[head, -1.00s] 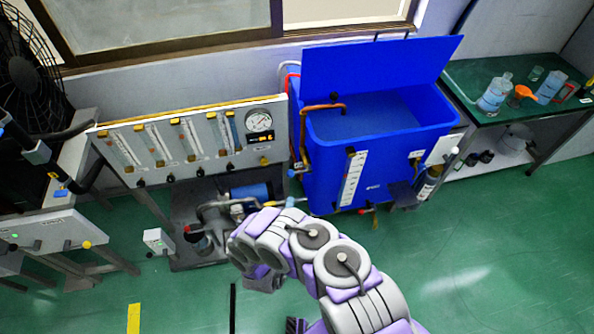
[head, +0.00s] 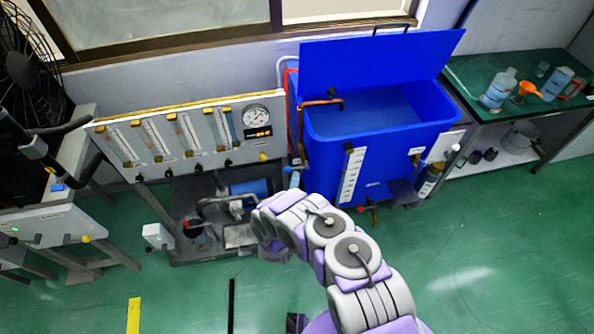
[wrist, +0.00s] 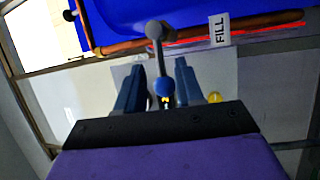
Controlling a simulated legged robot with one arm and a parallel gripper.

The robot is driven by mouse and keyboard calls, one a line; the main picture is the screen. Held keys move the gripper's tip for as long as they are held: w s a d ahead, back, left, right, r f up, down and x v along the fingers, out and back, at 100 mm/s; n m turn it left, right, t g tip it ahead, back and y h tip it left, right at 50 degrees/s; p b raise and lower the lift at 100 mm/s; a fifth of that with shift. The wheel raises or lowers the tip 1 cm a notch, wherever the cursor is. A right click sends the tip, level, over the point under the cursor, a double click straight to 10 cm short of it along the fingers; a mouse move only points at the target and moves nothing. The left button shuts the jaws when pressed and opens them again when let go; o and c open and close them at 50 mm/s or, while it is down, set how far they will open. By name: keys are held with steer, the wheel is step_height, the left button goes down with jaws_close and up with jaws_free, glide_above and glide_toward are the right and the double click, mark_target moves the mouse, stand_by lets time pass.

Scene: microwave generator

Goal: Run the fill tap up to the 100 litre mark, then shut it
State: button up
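The fill tap's lever (wrist: 155,45) is a grey bar ending in a blue ball knob (wrist: 164,86). It sits on a copper pipe (wrist: 262,22) beside a white FILL label (wrist: 219,29). My gripper (wrist: 158,82) is open, with one dark blue finger on each side of the knob. The knob is nearer the right finger; I cannot tell whether they touch. In the head view, the blue tank (head: 400,165) has its lid raised, a copper spout (head: 320,103) over its rim and a white level scale (head: 351,175) on its front. The scale's marks are too small to read.
A flowmeter panel (head: 185,140) with a round gauge stands left of the tank, above a pump (head: 240,205). A green bench (head: 520,85) with bottles stands at the right. The green floor (head: 470,250) at the front right is clear.

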mark_target(297, 168)
steer(key=x, duration=0.2)
steer(key=a+b+x, duration=0.1)
steer(key=x, duration=0.2)
steer(key=shift+w+a, duration=0.1)
steer(key=shift+w+d+r, duration=0.1)
steer(key=shift+w+d, duration=0.05)
steer(key=shift+d, duration=0.2)
steer(key=shift+c, duration=1)
steer(key=shift+a, duration=0.15)
jaws_close()
